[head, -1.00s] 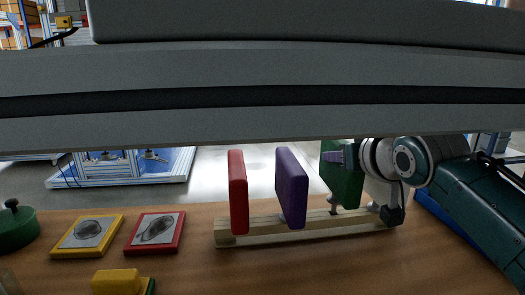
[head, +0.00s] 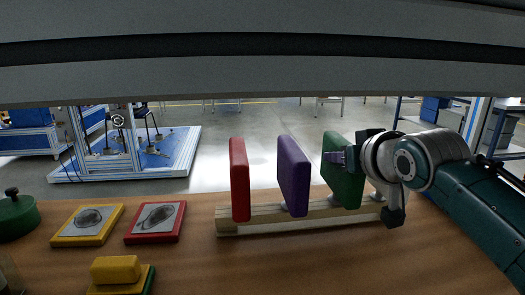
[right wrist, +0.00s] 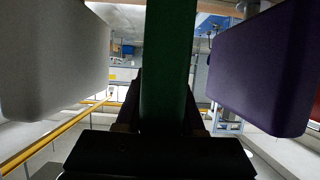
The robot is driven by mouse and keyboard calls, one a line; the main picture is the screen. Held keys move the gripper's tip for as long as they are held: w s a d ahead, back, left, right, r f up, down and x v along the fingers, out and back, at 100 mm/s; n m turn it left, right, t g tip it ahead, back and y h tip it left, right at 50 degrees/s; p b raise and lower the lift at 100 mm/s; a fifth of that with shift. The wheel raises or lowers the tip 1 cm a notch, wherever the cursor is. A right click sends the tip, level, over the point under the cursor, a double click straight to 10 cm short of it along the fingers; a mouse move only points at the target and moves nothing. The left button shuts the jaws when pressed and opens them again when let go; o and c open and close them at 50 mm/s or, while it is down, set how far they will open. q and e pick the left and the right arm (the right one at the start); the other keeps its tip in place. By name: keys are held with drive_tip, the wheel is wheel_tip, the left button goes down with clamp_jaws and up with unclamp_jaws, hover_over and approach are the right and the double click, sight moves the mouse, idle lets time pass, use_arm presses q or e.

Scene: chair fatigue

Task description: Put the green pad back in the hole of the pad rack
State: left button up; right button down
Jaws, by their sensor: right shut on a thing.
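The wooden pad rack (head: 262,224) lies on the table. A red pad (head: 239,180) and a purple pad (head: 293,176) stand upright in it. The green pad (head: 343,175) is upright at the rack's right part, its lower edge at the rack; I cannot tell how deep its foot sits in the hole. My right gripper (head: 338,157) is shut on the green pad, reaching in from the right. In the right wrist view the green pad (right wrist: 168,70) is between the fingers, with the purple pad (right wrist: 262,65) to the right and a whitish pad (right wrist: 55,60) to the left. My left gripper is not in view.
A grey beam (head: 250,75) crosses the top of the head view. On the table's left are a yellow picture tile (head: 62,238), a red picture tile (head: 133,236), a yellow block (head: 115,269) and a green round lidded thing (head: 17,220). The table front is clear.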

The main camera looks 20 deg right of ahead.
drive_tip(key=shift+f, duration=0.1)
drive_tip(key=c, duration=0.7)
unclamp_jaws()
drive_tip(key=shift+o, duration=1.3)
drive_tip(key=shift+f, duration=0.15)
drive_tip(key=shift+s, duration=0.1)
drive_tip(key=shift+s+a+r, duration=0.1)
drive_tip(key=shift+s+r, duration=0.1)
drive_tip(key=p+v, duration=0.2)
drive_tip(key=v, duration=0.7)
drive_tip(key=shift+s, duration=0.1)
